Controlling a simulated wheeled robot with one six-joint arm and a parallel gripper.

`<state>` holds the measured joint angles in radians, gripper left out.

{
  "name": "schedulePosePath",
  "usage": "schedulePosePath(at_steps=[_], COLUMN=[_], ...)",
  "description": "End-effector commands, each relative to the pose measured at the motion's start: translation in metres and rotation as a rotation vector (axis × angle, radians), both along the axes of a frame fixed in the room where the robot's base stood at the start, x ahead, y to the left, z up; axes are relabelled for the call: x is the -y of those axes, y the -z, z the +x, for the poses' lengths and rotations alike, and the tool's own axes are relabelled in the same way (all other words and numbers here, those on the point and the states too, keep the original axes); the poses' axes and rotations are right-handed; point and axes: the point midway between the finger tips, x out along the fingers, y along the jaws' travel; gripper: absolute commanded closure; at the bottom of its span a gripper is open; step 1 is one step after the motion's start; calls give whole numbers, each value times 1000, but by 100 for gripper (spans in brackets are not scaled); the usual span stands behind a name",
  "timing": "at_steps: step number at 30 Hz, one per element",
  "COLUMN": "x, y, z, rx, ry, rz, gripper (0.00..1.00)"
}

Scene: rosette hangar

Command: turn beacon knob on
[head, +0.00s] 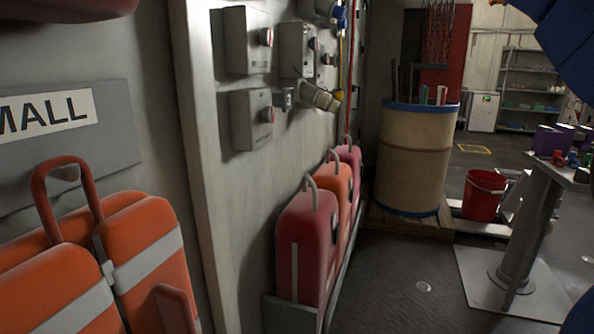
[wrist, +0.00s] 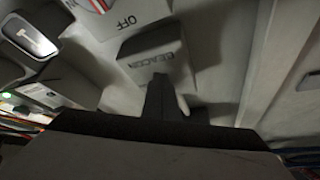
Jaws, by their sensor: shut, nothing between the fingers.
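In the wrist view a small block lettered BEACON (wrist: 155,60) stands out from a pale panel. My gripper (wrist: 160,85) is shut and empty, its dark fingers pointing at this block and hiding its lower part. I cannot tell whether the fingertips touch it. Above it, a pale plate lettered OFF (wrist: 125,22) carries part of a red and white round marking, cut off by the frame edge. The lettering looks turned over from this angle. The knob's setting is unclear.
A device with a green light (wrist: 35,90) and loose coloured wires lie at the wrist view's left. In the head view, red and orange cases (head: 305,250) stand along the wall below the boxes. A large drum (head: 412,165) stands beyond; the floor on the right is partly clear.

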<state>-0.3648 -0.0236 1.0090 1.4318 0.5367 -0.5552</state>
Motion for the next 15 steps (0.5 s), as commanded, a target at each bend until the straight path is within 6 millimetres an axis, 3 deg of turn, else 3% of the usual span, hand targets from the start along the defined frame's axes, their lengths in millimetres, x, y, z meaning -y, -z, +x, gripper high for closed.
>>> schedulePosePath(at_steps=[15], x=[-4], y=[-5], z=[-11], rx=[0], ry=[-1], rz=[-1], gripper=[100])
